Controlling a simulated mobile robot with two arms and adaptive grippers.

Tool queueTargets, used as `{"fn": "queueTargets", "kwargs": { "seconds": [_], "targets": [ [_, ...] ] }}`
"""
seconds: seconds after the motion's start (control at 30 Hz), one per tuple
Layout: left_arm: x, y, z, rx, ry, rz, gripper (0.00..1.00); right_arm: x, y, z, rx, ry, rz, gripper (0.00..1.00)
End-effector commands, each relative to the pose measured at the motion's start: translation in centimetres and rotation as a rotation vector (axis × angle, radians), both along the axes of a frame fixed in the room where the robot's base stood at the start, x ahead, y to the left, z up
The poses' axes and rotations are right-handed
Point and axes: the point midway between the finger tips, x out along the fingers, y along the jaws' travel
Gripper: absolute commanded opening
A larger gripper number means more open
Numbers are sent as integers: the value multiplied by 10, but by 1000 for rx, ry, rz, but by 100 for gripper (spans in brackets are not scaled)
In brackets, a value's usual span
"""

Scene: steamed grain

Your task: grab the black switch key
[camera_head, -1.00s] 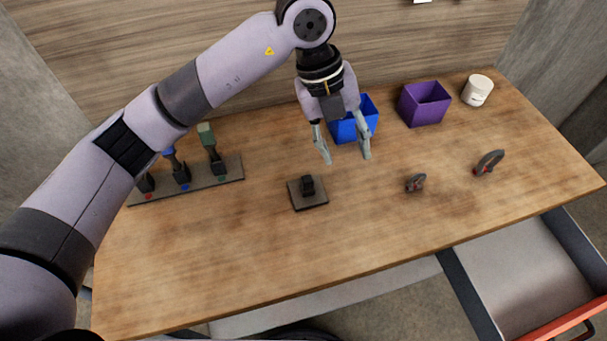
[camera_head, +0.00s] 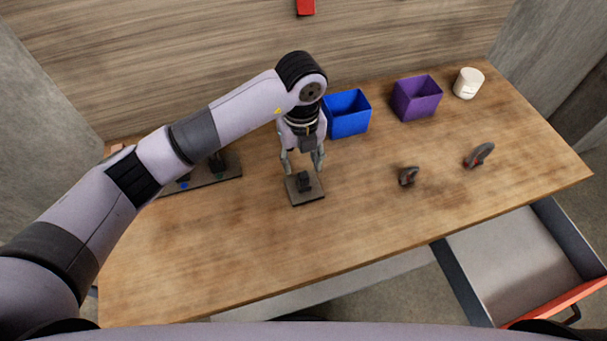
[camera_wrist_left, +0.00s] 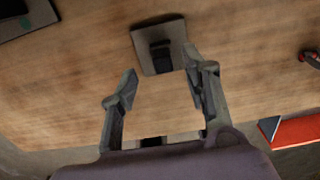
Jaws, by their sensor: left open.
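The black switch key (camera_head: 304,181) stands on a dark square base plate (camera_head: 307,197) on the wooden table. In the left wrist view the key (camera_wrist_left: 161,56) and its plate (camera_wrist_left: 144,39) lie just beyond the fingertips. My left gripper (camera_head: 302,167) is open and empty, pointing down close behind and above the key. In the left wrist view its two fingers (camera_wrist_left: 162,78) are spread, with bare table between them. My right gripper is not in view.
A blue bin (camera_head: 349,124) and a purple bin (camera_head: 416,110) stand behind, with a white cup (camera_head: 468,84) at the far right. Two small dark-and-red items (camera_head: 408,177) (camera_head: 479,156) lie to the right. A rack (camera_head: 228,171) is partly behind my arm. An open drawer (camera_head: 515,262) is at front right.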

Motion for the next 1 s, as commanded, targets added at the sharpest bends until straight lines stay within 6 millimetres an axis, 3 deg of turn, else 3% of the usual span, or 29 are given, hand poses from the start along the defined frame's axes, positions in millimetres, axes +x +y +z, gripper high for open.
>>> {"fn": "queueTargets", "kwargs": {
  "seconds": [0.23,0.4,0.67,1.0],
  "targets": [
    [-2,-2,-27,1,6,0,43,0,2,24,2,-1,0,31],
    [-1,-2,-49,0,3,-1,43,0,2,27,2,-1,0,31],
    [0,-2,-53,0,0,-2,43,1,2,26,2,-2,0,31],
    [0,-2,-53,0,0,-1,21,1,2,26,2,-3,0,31]
  ]
}}
